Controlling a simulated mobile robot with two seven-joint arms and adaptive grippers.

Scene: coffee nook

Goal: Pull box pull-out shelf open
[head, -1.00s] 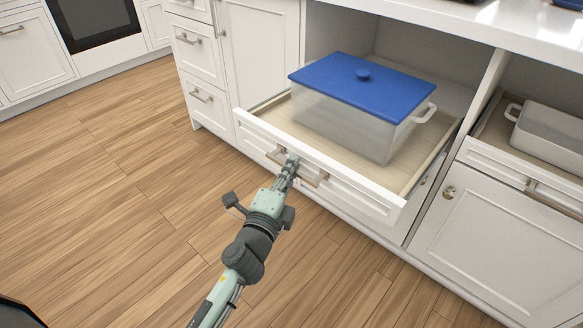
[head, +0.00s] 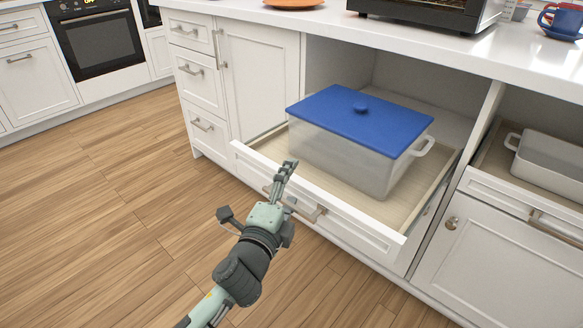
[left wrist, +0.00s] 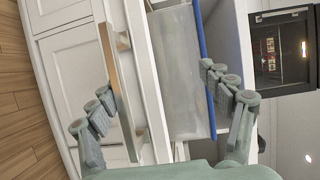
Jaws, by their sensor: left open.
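The box pull-out shelf (head: 402,214) stands pulled out of the lower cabinet, with its white front towards me. A clear box with a blue lid (head: 360,118) sits on it. The metal bar handle (head: 318,213) on the shelf front is partly hidden by my left arm. My left gripper (head: 287,168) appears over the shelf's front edge, above the handle in the picture. In the left wrist view my left gripper (left wrist: 162,98) is open and empty, its fingers apart in front of the shelf front and handle (left wrist: 108,58). My right gripper is not in view.
Drawers (head: 190,70) stand at the left. A toaster oven (head: 430,22) and blue cup (head: 562,18) are on the counter. The wooden floor (head: 110,210) is clear.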

